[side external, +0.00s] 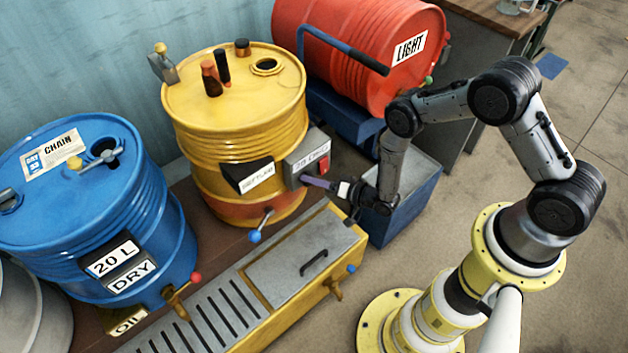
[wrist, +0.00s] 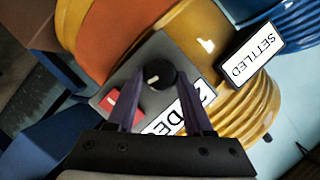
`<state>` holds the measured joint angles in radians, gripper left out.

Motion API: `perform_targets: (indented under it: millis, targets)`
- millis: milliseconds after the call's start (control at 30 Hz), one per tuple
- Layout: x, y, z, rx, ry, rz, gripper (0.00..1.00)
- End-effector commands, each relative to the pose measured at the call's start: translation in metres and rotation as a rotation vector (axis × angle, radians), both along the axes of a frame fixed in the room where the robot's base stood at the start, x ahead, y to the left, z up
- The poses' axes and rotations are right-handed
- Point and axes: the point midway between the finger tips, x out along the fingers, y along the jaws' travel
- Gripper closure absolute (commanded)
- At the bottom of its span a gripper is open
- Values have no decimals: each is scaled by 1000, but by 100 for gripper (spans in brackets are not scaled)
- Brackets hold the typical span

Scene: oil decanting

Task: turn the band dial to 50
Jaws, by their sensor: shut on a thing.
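The band dial (wrist: 158,74) is a round black knob with a small white mark, on a grey control box (side external: 298,158) fixed to the yellow drum (side external: 190,120). The box also carries a red switch (side external: 323,164) and a white label reading about "28 DEG" (side external: 312,158). In the wrist view the label is partly hidden by a finger. My gripper (wrist: 160,78) has its two purple fingers on either side of the dial, shut on it. In the side view my gripper (side external: 312,182) reaches the box from the right, and its fingers hide the dial.
A black box labelled "SETTLED" (side external: 249,175) sits left of the control box. Below it is a blue-ended tap (side external: 255,236). A blue drum (side external: 90,215) stands left, a red drum (side external: 350,50) lies behind, and a grated yellow trough (side external: 262,290) runs in front.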

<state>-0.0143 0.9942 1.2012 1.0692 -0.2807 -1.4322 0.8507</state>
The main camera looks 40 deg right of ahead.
Motion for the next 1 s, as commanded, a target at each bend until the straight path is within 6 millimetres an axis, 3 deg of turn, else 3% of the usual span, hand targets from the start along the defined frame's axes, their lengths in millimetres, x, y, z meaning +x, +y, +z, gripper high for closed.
perform_targets:
  millis: [400, 1000]
  targets:
    - [0, -2, -2, 224, -1, -1, 100]
    - [1, -2, -2, 268, -2, -2, 100]
